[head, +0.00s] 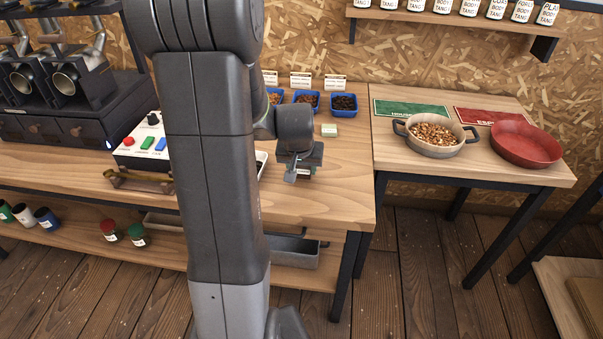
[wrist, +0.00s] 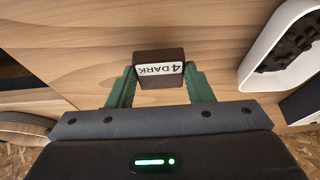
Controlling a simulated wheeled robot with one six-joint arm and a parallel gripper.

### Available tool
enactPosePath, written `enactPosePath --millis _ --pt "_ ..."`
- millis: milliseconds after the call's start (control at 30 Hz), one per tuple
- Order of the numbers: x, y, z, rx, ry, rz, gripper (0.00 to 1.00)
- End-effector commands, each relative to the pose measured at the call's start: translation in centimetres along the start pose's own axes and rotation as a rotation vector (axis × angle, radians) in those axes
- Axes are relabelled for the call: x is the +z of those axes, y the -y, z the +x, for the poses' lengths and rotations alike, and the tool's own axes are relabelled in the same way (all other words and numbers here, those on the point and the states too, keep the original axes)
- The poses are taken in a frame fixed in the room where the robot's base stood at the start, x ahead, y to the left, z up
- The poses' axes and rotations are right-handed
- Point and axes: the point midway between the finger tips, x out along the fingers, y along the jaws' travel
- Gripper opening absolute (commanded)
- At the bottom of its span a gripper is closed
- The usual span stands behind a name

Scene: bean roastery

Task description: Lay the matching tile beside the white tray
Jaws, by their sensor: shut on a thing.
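My gripper (wrist: 159,82) is shut on a dark brown tile (wrist: 158,57) with a white label reading "4 DARK". The tile sits between the two green fingers, over the wooden table; I cannot tell whether it touches the top. The white tray (wrist: 249,66) holds dark beans and lies to the right of the tile in the wrist view, with a gap between them. In the head view my gripper (head: 298,172) is over the table's front right part. There the white tray (head: 262,163) is mostly hidden behind my arm.
Blue bowls of beans (head: 344,103) with cards stand at the table's back. A pale block (head: 329,130) lies before them. A control box (head: 140,145) stands left. A side table (head: 480,160) holds a pan of beans (head: 435,136) and a red pan (head: 526,145). Bare wood lies right of my gripper.

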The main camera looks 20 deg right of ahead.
Motion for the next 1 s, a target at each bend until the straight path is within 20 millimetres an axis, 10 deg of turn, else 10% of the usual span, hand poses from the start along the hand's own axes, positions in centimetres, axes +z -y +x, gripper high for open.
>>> enactPosePath --millis 533,567,667,1000 --pt "0.9 0.0 2.4 0.000 0.000 -0.001 0.23" --pt "0.9 0.0 2.4 0.000 0.000 -0.001 0.49" --pt "0.9 0.0 2.2 0.000 0.000 -0.001 0.68" --pt "0.8 0.0 2.0 0.000 0.000 -0.001 0.68"
